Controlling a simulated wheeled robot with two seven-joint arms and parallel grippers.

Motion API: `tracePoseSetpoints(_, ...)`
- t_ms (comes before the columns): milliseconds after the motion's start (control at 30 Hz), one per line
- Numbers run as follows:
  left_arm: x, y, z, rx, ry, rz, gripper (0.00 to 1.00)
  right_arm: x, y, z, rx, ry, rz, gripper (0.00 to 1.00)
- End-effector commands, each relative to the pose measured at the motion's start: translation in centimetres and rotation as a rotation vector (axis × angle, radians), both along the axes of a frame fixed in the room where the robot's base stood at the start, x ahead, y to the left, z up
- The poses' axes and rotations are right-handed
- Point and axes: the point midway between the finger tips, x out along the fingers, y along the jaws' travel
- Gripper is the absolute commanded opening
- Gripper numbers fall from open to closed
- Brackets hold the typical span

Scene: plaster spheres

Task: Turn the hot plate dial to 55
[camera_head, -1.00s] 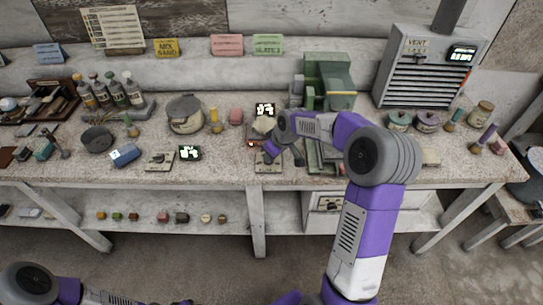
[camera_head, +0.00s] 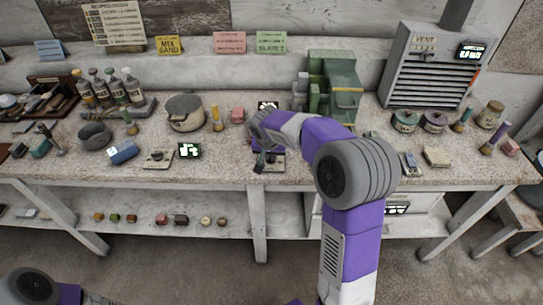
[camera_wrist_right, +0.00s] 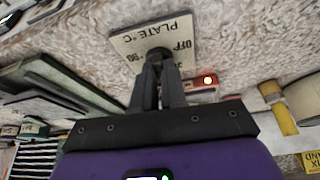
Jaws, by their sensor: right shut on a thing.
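The dial panel (camera_wrist_right: 125,42) is a pale plate lettered "PLATE °C", with "OFF" and "50" readable in the right wrist view. Its dark round dial (camera_wrist_right: 158,53) is mostly covered by my fingers. My right gripper (camera_wrist_right: 157,72) is shut on the dial, its two dark fingers close together. In the head view my right gripper (camera_head: 259,164) is at the panel (camera_head: 275,162) near the table's front edge. My forearm hides most of the hot plate area. The dial's pointer cannot be read. My left gripper is not in view.
A small display (camera_head: 268,105) stands behind my wrist, partly hidden. A red light (camera_wrist_right: 207,80) glows beside the panel. A green machine (camera_head: 335,85) stands behind my forearm. Another panel (camera_head: 158,158) and display (camera_head: 189,150) lie to the left.

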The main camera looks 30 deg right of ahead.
Motion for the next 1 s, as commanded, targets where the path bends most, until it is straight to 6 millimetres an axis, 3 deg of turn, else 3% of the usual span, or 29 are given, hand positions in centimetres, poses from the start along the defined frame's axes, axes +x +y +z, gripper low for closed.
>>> tracePoseSetpoints(500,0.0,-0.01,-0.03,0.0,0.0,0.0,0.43,0.36,0.34,0.0,0.0,0.002,-0.401,0.0)
tracePoseSetpoints(1000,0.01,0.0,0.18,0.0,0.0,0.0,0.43,0.43,0.42,-0.07,0.002,0.002,-0.521,0.0)
